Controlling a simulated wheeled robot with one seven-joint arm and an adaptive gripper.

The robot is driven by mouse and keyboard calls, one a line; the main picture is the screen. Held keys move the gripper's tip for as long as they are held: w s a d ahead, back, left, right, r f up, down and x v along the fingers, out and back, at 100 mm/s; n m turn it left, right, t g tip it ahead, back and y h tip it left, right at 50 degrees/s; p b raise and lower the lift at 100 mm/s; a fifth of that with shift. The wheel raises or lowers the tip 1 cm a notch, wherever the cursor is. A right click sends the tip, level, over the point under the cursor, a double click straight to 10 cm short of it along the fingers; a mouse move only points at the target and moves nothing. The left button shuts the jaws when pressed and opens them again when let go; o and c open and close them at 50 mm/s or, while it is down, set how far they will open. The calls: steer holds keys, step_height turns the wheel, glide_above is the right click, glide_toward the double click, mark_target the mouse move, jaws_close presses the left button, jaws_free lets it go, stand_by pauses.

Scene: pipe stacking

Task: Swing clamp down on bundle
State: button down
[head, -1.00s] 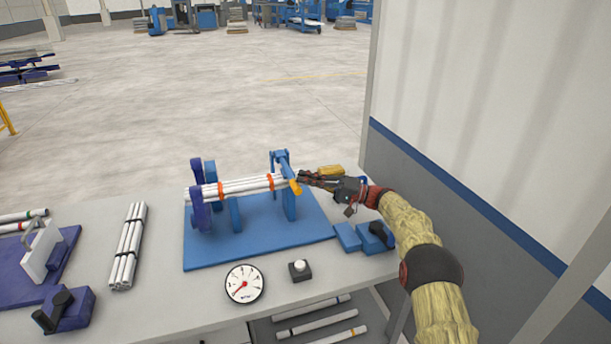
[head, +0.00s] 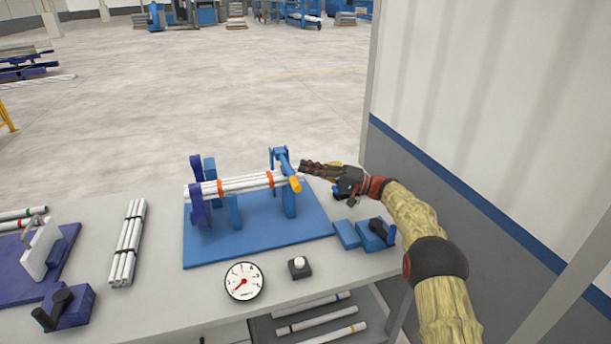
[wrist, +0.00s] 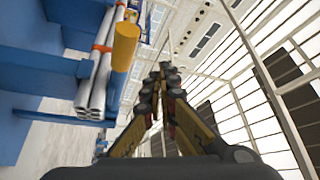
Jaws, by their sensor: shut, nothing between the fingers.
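The bundle (head: 245,184) of white pipes lies across the blue fixture (head: 260,232), with orange bands around it. The clamp arm (head: 284,165) is blue with a yellow-orange handle (head: 295,185). It slopes from its blue post down across the right end of the bundle; whether it touches the pipes cannot be told. My gripper (head: 303,167) is shut and empty, just right of the clamp and slightly above the handle. In the wrist view the handle (wrist: 124,47) and pipe ends (wrist: 92,97) are left of my shut fingers (wrist: 166,75), apart from them.
A blue block (head: 347,234) and a toggle box (head: 376,234) sit right of the fixture. A dial gauge (head: 244,281) and a button box (head: 299,268) are in front. Another pipe bundle (head: 128,243) lies left. A wall (head: 480,130) stands close on the right.

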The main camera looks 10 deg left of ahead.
steer(key=w+d+f+p, duration=0.3)
steer(key=w+d+f, duration=0.1)
steer(key=d, duration=0.3)
steer(key=shift+w+d+f, duration=0.2)
steer(key=shift+w+d, duration=0.1)
